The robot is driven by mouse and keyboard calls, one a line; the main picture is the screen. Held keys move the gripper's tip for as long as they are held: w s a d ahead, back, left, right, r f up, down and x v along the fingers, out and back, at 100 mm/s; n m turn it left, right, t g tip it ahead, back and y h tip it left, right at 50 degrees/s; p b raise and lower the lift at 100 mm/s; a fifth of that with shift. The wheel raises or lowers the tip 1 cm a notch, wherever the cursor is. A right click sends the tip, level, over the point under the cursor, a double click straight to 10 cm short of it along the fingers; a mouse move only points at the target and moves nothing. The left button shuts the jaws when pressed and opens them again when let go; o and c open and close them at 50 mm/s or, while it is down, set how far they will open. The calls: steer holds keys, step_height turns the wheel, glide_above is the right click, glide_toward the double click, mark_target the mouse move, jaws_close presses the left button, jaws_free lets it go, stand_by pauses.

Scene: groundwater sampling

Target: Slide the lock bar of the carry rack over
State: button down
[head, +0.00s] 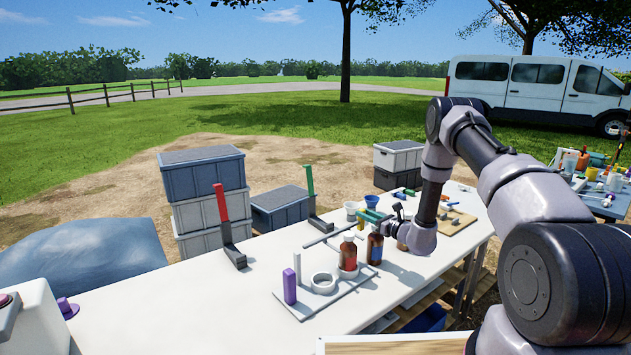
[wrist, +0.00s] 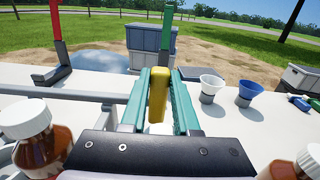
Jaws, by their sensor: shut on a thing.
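The carry rack (head: 345,290) is a pale plate on the white table, with an empty ring (head: 323,288) and brown bottles with pale caps (head: 348,258) (head: 375,250) on it. The grey lock bar (head: 330,234) runs above the rack's far side; it also shows at the left of the wrist view (wrist: 60,93). A yellow piece (wrist: 157,98), seemingly the bar's grip, stands between the teal fingers of my gripper (wrist: 158,85). My gripper (head: 371,216) is shut on it, beyond the bottles. Whether the yellow piece joins the bar is hidden.
A red-handled upright (head: 224,215) and a green-handled upright (head: 312,195) stand at the table's far edge. White (wrist: 212,86) and blue (wrist: 250,92) cups are right of my gripper. A purple block (head: 290,287) sits at the rack's left.

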steer(key=shift+w+d, duration=0.2)
steer(key=shift+d, duration=0.05)
stand_by(0.4)
steer(key=c, duration=0.6)
jaws_free()
steer(key=shift+o, duration=0.2)
steer(key=v, duration=1)
steer(key=shift+s+d, duration=0.2)
steer(key=shift+s, duration=0.1)
